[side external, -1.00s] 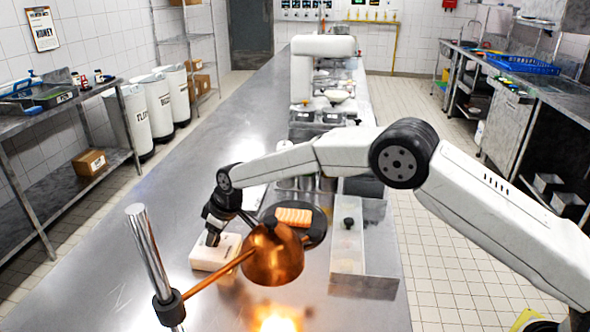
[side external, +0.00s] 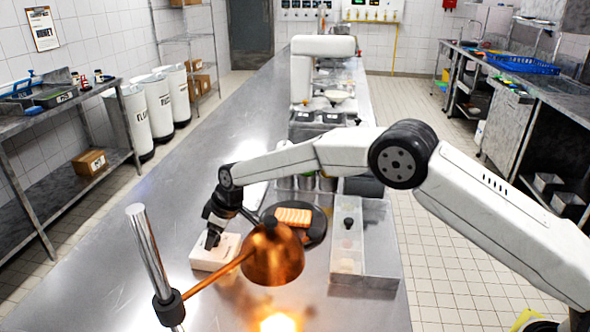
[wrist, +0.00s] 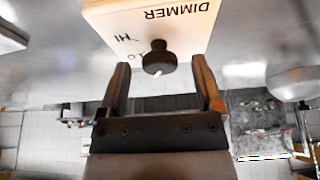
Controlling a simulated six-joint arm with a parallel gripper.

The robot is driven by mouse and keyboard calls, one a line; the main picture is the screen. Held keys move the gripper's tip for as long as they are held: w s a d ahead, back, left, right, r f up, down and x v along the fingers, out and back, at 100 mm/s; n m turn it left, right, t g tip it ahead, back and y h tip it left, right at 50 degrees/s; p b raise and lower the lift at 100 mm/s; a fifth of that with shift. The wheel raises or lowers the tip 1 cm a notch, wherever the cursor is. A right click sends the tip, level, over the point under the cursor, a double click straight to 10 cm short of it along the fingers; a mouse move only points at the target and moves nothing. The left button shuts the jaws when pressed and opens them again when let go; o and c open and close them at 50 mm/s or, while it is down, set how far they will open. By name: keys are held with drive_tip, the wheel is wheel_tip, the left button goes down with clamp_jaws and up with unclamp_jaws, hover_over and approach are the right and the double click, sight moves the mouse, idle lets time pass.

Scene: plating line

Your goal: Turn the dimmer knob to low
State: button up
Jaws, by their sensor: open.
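The dimmer box (wrist: 185,22) is a cream block with DIMMER, HI and a partly hidden second mark on its face. Its dark round knob (wrist: 158,58) carries a small white pointer mark. In the side external view the dimmer box (side external: 214,256) sits on the steel counter left of the copper lamp. My gripper (wrist: 162,78) is open, with one finger on each side of the knob and visible gaps between. In the side external view my gripper (side external: 212,240) is at the box, and the knob is hidden there.
A copper heat lamp (side external: 272,258) hangs close to the right of my gripper, its arm (side external: 215,277) crossing in front of the box to a chrome post (side external: 148,250). A dark plate (side external: 318,228) with salmon (side external: 293,216) and a clear bin (side external: 378,262) stand beyond. Counter at left is clear.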

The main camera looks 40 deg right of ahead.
drive_tip(key=shift+w+d+n+g+y, duration=0.1)
drive_tip(key=shift+n+g+y, duration=0.25)
drive_tip(key=shift+n, duration=0.9)
drive_tip(key=shift+n+g+y, duration=0.15)
drive_tip(key=shift+n+g, duration=0.3)
drive_tip(key=shift+n, duration=0.8)
drive_tip(key=w+a+r+v, duration=0.1)
drive_tip(key=v, duration=1.2)
drive_tip(key=s+d+r+m+h, duration=0.3)
drive_tip(key=s+d+m, duration=0.6)
drive_tip(key=s+d, duration=0.6)
drive_tip(key=shift+s+t, duration=0.3)
drive_tip(key=shift+s, duration=1.05)
drive_tip(key=shift+d, duration=0.2)
